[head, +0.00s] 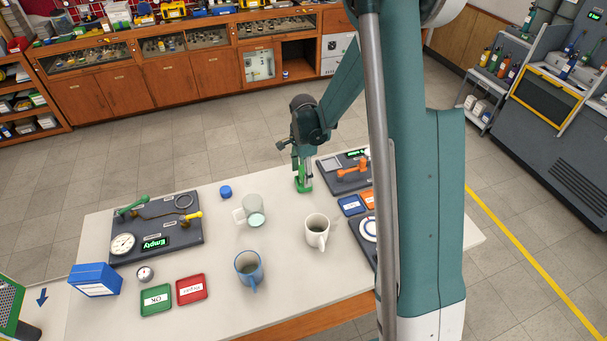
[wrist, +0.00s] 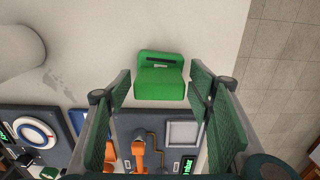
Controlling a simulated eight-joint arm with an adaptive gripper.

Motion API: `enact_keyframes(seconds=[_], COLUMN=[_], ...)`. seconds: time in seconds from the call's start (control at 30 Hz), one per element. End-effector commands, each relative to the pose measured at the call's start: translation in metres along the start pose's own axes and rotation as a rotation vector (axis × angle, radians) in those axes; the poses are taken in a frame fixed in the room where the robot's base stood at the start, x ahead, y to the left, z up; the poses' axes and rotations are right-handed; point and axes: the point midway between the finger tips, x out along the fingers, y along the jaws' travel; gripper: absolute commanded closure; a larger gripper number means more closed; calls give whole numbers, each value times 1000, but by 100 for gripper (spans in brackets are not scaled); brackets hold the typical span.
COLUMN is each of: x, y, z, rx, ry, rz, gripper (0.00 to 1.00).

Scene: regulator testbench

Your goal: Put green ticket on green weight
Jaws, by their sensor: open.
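A green block-like piece (head: 303,186) stands on the table near its far edge, under my gripper (head: 302,166). In the wrist view the green piece (wrist: 160,85) has a dark slot and a small label along its far side. I cannot tell whether it is the weight, the ticket or both. My gripper (wrist: 159,82) is open, its two fingers to the left and right of the piece with gaps on both sides. No separate green ticket can be made out. A green tray (head: 156,299) labelled OK lies at the table's front left.
Right of my gripper are a dark panel (head: 335,180) with an orange tool, and blue (head: 351,205) and orange labelled pieces. A white mug (head: 317,231), a tipped pale mug (head: 251,209), a blue mug (head: 249,268) and a gauge board (head: 190,242) are on the table.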

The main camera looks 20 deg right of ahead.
Motion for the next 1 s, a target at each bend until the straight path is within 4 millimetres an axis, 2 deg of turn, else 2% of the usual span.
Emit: enact_keyframes(seconds=[0.27,0.8,1.0], x=[-28,-97,-112], y=[0,0,0], z=[0,0,0], rx=[0,0,0], ry=[0,0,0], rz=[0,0,0], gripper=[48,48,48])
